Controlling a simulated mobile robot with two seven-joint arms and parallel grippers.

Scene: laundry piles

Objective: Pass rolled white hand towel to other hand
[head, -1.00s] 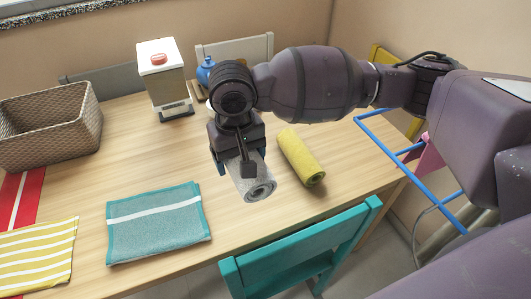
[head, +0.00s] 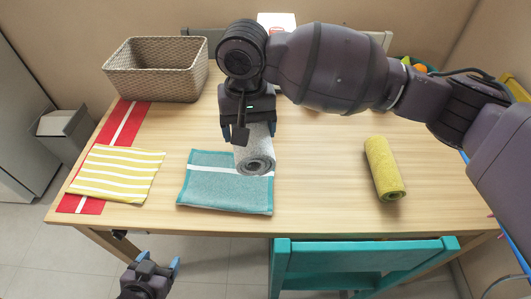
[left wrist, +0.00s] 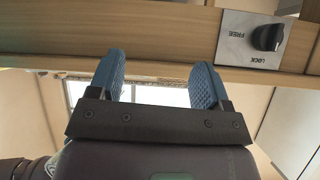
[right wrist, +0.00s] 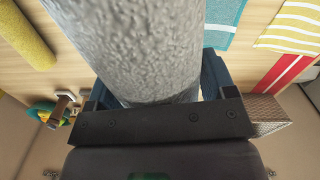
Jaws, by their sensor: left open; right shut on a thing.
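The rolled white hand towel (head: 254,157), greyish in this light, is held in my right gripper (head: 247,130). The gripper is shut around its far part, and the spiral end points toward the front of the table. The roll appears over the right part of the folded teal towel; its height above the table is hard to tell. In the right wrist view the towel (right wrist: 135,45) fills the space between the fingers. My left gripper (head: 153,265) is open and empty, below and in front of the table's front edge, well apart from the towel. Its spread blue fingers (left wrist: 155,78) show in the left wrist view.
The teal towel (head: 225,192) and striped yellow towel (head: 120,172) lie on the wooden table (head: 320,190). A yellow roll (head: 384,168) lies at right, a wicker basket (head: 155,70) at back left. A teal chair (head: 365,262) stands in front. The table edge (left wrist: 150,80) is above my left gripper.

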